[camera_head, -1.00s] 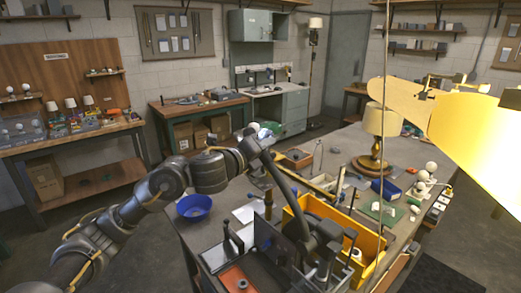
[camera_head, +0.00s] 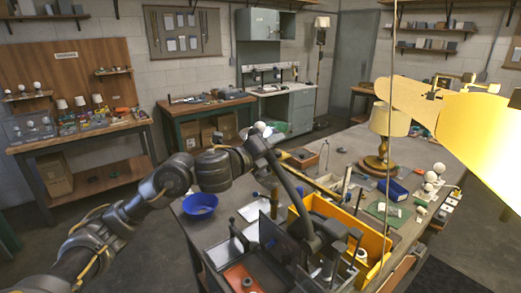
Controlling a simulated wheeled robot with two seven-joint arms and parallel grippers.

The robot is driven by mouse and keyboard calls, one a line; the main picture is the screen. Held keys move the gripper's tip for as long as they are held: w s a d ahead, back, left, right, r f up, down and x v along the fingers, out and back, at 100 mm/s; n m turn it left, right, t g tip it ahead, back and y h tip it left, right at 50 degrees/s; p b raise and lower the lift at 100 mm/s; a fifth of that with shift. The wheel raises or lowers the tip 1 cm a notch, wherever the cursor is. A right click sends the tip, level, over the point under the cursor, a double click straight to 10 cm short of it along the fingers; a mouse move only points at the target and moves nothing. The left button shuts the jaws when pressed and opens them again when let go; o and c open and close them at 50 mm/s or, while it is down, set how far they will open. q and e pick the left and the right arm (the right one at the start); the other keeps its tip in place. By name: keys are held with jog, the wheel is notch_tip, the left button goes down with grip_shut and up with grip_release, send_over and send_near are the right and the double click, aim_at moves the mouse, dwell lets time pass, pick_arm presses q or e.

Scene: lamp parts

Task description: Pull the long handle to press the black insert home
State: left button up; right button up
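The long handle (camera_head: 290,190) is a dark bar slanting from upper left down to a black mechanism (camera_head: 322,243) on the near part of the workbench. My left gripper (camera_head: 260,146) is at the handle's upper end. Its fingers are too small and dark to tell whether they are closed around the bar. A small dark round part (camera_head: 246,283) lies on an orange-red plate (camera_head: 234,273) at the bench's near edge; I cannot tell whether it is the black insert. My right gripper is not in view.
A yellow bin (camera_head: 373,243) stands beside the mechanism. A blue bowl (camera_head: 200,204) sits at the bench's left edge. A lamp with a cream shade (camera_head: 390,120) stands farther back. A large glowing yellow shape (camera_head: 480,125) blocks the upper right.

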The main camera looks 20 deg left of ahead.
pick_arm(q)
jog(key=v, duration=1)
jog(key=shift+p, duration=0.45)
jog(key=shift+s, duration=0.15)
